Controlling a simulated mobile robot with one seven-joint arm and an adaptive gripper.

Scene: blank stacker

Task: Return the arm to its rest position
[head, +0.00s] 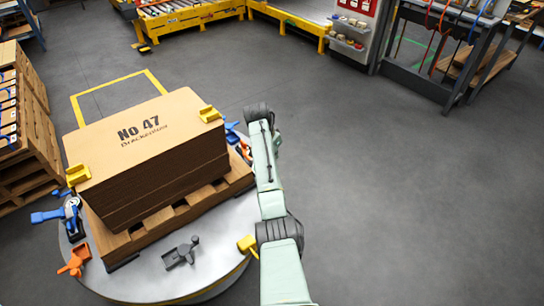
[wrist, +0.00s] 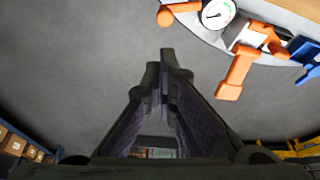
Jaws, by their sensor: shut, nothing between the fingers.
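My pale green arm (head: 268,160) reaches up from the bottom of the head view, along the right side of a round grey platform (head: 225,262). Its dark far joint (head: 258,112) is just right of the stack. My gripper cannot be made out in the head view. In the wrist view my gripper (wrist: 166,62) is dark, its fingertips are together and nothing is between them. Grey floor shows beyond the fingertips. An orange clamp (wrist: 236,75) and a round gauge (wrist: 216,14) are at upper right in the wrist view, apart from the fingers.
A stack of cardboard blanks (head: 160,165) marked No 47 sits on a wooden pallet (head: 190,208) on the platform. Clamps, including a grey one (head: 181,254), stand around it. Pallets with boxes (head: 22,140) are at left. A workbench (head: 440,50) stands upper right. The right floor is clear.

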